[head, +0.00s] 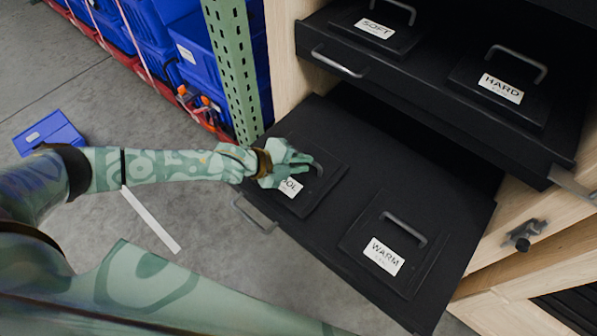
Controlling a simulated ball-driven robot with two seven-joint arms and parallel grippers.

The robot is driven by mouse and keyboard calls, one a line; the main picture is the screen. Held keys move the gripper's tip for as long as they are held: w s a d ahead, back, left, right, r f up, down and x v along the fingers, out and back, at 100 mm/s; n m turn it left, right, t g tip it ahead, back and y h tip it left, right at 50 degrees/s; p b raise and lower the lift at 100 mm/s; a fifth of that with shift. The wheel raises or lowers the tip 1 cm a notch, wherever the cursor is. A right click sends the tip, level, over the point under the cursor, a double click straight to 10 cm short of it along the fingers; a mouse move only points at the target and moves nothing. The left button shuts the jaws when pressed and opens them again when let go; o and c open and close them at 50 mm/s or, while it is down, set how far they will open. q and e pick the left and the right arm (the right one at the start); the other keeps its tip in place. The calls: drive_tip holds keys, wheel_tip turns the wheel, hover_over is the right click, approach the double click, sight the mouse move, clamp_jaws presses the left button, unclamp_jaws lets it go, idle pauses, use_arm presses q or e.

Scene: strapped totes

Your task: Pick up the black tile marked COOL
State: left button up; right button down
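The black tile marked COOL (318,196) lies at the left of the open lower drawer (345,133). Its white label (291,187) is partly covered by my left gripper (306,168). That gripper is over the tile, at the tile's grey handle. The handle is mostly hidden, and I cannot tell whether the fingers are shut on it. The tile looks flat on the drawer. A second black tile marked WARM (362,231) lies at the right of the same drawer. My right gripper is not in view.
The upper drawer (420,76) is also out, holding tiles marked SOFT (352,39) and HARD (520,108). It overhangs the lower drawer's back. A green perforated post (233,70) and blue totes (197,60) stand left. A blue box (48,132) lies on the grey floor.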

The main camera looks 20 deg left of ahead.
sight(315, 164)
use_arm(q)
drive_tip(key=b+x, duration=0.1)
drive_tip(key=x, duration=0.3)
drive_tip(key=shift+s+d+f+b, duration=0.1)
drive_tip(key=shift+d+f+b, duration=0.1)
drive_tip(key=shift+d+b, duration=0.15)
drive_tip(key=shift+w+d, duration=0.15)
drive_tip(key=shift+w, duration=0.05)
clamp_jaws()
drive_tip(key=shift+r, duration=0.1)
drive_tip(key=shift+r, duration=0.1)
